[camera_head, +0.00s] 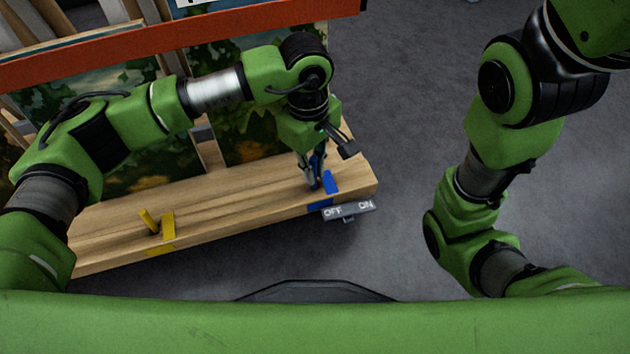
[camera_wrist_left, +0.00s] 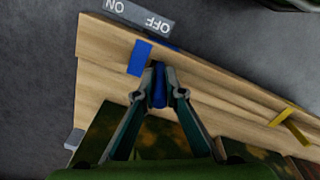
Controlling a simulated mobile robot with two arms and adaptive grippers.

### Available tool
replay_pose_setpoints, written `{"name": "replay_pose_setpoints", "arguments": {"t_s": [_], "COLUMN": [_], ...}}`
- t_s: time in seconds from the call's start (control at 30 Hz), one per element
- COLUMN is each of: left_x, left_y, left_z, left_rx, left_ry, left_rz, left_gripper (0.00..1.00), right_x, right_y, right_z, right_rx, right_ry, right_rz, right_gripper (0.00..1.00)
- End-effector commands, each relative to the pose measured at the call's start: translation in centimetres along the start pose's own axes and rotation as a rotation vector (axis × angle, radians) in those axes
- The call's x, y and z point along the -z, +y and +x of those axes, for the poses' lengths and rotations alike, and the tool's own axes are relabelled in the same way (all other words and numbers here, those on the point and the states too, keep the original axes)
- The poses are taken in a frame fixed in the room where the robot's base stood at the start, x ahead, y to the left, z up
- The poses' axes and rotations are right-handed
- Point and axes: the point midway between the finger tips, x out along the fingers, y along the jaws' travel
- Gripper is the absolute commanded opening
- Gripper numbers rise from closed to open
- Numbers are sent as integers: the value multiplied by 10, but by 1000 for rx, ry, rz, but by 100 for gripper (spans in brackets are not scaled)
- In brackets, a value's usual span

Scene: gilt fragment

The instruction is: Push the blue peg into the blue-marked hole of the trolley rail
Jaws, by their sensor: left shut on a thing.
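The blue peg (camera_head: 317,166) is between the fingertips of my left gripper (camera_head: 314,184), at the right end of the wooden trolley rail (camera_head: 235,203). In the left wrist view, the gripper (camera_wrist_left: 160,97) is shut on the blue peg (camera_wrist_left: 160,86). The peg looks close to upright. A blue patch (camera_head: 330,182) on the rail top lies just beside the fingertips; it also shows in the left wrist view (camera_wrist_left: 139,58). The hole itself is hidden by the peg and fingers, so I cannot tell how deep the peg stands. My right gripper is out of view.
A grey OFF/ON plate (camera_head: 348,210) sits at the rail's front right. Framed paintings (camera_head: 262,125) and an orange bar (camera_head: 190,42) stand behind. The floor (camera_head: 400,120) at right is clear.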

Motion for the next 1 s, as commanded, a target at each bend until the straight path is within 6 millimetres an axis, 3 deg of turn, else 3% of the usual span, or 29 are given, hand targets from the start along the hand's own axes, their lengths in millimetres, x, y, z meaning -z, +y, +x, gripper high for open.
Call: {"name": "replay_pose_setpoints", "arguments": {"t_s": [0.37,0.77,0.8,0.83,1.0], "left_x": [6,6,6,6,6], "left_y": [8,8,8,8,8], "left_z": [42,46,44,44,44], "left_rx": [2,1,1,1,1], "left_ry": [0,0,0,0,0], "left_rz": [0,0,0,0,-1], "left_gripper": [0,0,20,27,27], "right_x": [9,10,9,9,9], "right_y": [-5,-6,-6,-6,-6], "right_z": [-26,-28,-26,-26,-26], "right_rx": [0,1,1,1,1], "right_ry": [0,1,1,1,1], "right_rz": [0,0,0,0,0], "right_gripper": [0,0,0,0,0]}}
